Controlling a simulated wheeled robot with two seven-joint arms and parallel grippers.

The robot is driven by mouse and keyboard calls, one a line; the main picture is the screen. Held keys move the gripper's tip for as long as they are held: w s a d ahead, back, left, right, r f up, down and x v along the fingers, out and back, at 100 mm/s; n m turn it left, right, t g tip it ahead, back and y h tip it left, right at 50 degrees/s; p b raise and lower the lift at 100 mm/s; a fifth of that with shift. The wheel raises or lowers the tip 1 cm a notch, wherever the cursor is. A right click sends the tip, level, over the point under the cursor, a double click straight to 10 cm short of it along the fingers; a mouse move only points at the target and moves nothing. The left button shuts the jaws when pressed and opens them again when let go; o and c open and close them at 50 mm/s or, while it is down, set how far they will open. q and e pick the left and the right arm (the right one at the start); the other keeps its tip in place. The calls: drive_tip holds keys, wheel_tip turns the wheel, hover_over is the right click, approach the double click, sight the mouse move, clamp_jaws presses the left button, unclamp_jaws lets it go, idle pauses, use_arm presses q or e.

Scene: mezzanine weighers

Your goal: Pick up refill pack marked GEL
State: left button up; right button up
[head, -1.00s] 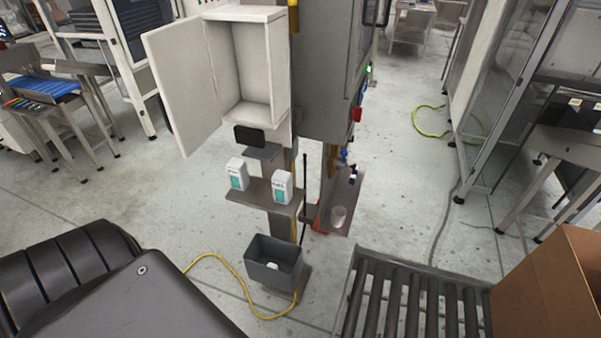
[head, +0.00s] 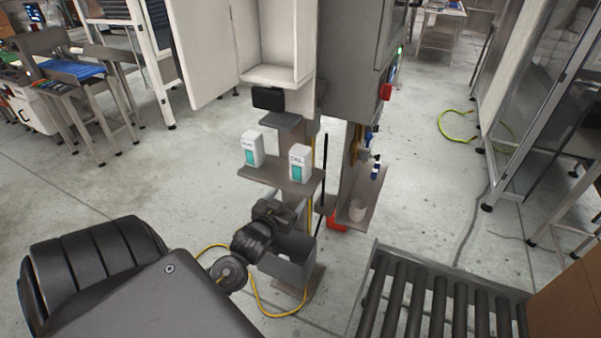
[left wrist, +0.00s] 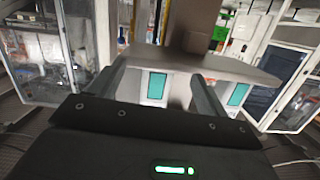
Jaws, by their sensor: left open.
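Two white refill packs with teal labels stand upright, side by side, on a small grey-brown shelf (head: 268,174). The right pack (head: 300,163) carries a small mark that looks like GEL. The mark on the left pack (head: 252,149) is too small to read surely. My left gripper (head: 274,214) is in front of and below the shelf, apart from both packs. In the left wrist view its fingers (left wrist: 160,76) are open and empty, with one teal-labelled pack (left wrist: 157,86) showing between them and another (left wrist: 238,95) to the right. My right gripper is not in view.
A roller conveyor (head: 440,300) is at the lower right. A yellow cable (head: 262,300) lies on the floor.

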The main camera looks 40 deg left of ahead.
use_arm(q)
drive_tip(key=t, duration=0.2)
approach(297, 166)
drive_tip(key=w, duration=0.2)
drive_tip(key=shift+n+y, duration=0.3)
drive_tip(key=shift+n, duration=0.1)
drive_tip(key=x, duration=0.5)
drive_tip(key=shift+w+a, duration=0.1)
drive_tip(key=shift+w, duration=0.15)
drive_tip(key=shift+p+x, duration=0.75)
drive_tip(key=shift+x, duration=1.8)
drive_tip(key=shift+a+f, duration=0.1)
drive_tip(key=shift+a, duration=0.05)
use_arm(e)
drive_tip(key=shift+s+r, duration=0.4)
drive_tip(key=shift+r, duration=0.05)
use_arm(q)
drive_tip(key=shift+s, duration=0.1)
drive_tip(key=shift+c, duration=0.2)
drive_tip(key=c, duration=1.2)
